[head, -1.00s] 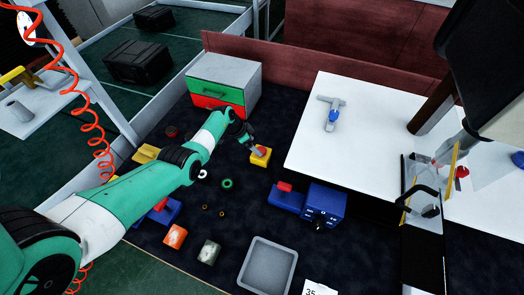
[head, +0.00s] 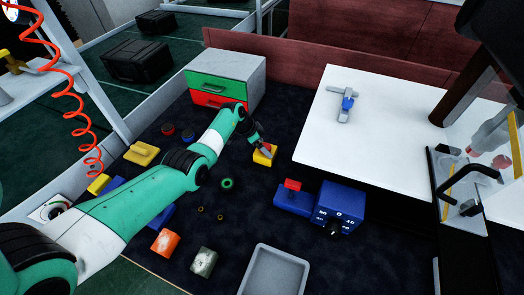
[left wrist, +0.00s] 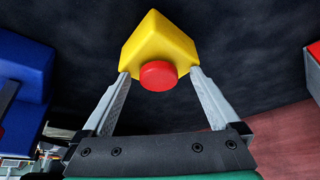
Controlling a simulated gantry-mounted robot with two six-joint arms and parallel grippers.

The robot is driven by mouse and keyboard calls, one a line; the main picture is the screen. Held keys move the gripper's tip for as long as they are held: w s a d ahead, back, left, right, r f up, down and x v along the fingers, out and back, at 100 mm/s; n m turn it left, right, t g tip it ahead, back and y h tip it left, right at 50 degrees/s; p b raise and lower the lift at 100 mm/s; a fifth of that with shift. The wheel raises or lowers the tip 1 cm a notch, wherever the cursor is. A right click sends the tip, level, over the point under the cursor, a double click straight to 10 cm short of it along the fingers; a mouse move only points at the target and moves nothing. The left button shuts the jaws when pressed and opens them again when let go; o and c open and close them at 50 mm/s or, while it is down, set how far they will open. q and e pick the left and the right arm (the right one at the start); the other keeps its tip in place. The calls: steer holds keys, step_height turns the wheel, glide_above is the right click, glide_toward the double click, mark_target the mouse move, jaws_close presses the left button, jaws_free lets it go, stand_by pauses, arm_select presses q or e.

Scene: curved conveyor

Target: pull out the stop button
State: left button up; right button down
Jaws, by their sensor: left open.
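The stop button is a yellow box (head: 262,159) with a round red knob, on the dark mat in the middle of the head view. In the left wrist view the red knob (left wrist: 158,75) faces me on the yellow housing (left wrist: 160,40). My left gripper (head: 265,150) is at the button in the head view. In the left wrist view the left gripper (left wrist: 158,78) is open, with one finger on each side of the red knob. The fingertips are close to the housing; I cannot tell whether they touch it. My right gripper is not in view.
A blue box with a red top (head: 293,198) and a blue dial box (head: 339,208) stand right of the button. A drawer cabinet (head: 225,80) is behind it. A grey tray (head: 274,262) is in front. A white table (head: 375,140) lies to the right.

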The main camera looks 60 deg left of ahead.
arm_select(q)
steer(key=f, duration=0.1)
steer(key=s+f, duration=0.1)
steer(key=f, duration=0.1)
steer(key=shift+d, duration=0.2)
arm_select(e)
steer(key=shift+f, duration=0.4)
arm_select(q)
steer(key=c, duration=1)
steer(key=shift+o, duration=0.2)
steer(key=shift+w+r+p, duration=0.25)
steer(key=shift+r+p, duration=0.2)
steer(key=shift+p, duration=0.1)
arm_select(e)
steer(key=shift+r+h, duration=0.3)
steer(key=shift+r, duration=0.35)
arm_select(q)
steer(key=shift+w+r+p, duration=0.25)
steer(key=shift+r+p, duration=0.3)
steer(key=shift+p, duration=0.15)
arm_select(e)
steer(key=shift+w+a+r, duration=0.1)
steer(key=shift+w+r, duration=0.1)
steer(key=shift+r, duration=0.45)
arm_select(q)
steer(key=shift+r, duration=0.2)
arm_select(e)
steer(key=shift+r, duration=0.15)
